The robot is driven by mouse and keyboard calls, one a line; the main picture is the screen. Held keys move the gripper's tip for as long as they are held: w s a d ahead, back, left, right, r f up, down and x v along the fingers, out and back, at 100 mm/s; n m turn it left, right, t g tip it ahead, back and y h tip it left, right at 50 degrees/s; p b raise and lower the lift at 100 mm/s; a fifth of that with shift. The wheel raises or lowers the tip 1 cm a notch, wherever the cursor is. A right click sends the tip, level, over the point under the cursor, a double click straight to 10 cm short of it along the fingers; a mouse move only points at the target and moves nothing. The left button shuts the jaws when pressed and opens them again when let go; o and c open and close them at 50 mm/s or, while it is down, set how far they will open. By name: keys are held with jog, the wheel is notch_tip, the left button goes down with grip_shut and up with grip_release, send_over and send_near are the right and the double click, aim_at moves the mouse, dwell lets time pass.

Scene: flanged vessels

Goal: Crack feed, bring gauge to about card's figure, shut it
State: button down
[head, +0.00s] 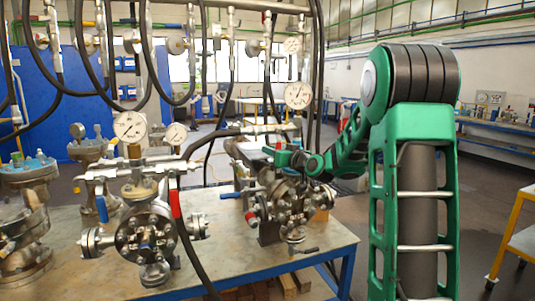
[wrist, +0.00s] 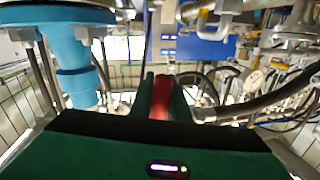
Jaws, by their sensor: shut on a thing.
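My gripper (head: 277,152) is at the vessel on the right of the bench, at the end of my green arm. In the wrist view its two dark green fingers (wrist: 161,98) are closed on a red handle (wrist: 161,88). The right vessel (head: 290,205) has a large white dial gauge (head: 298,95) standing above it, just over my gripper. The gauge figures are too small to read. The valve body under the handle is hidden by my gripper. I cannot make out a card with a figure in either view.
Another flanged vessel (head: 146,238) with a gauge (head: 130,127) and a red lever (head: 175,204) stands left on the bench (head: 205,265). Black hoses hang around it. A blue lever (head: 229,195) sticks out left of the right vessel. A blue cylinder (wrist: 78,60) is close by in the wrist view.

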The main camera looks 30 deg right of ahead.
jog(key=shift+s+d+f+n, duration=0.1)
jog(key=shift+d+n, duration=0.4)
jog(key=shift+n, duration=0.3)
jog(key=c, duration=1.7)
grip_release()
jog(key=shift+o, duration=0.2)
jog(key=s, duration=1)
jog(key=shift+s+d+r, duration=0.15)
jog(key=shift+s+r, duration=0.15)
jog(key=shift+s, duration=0.05)
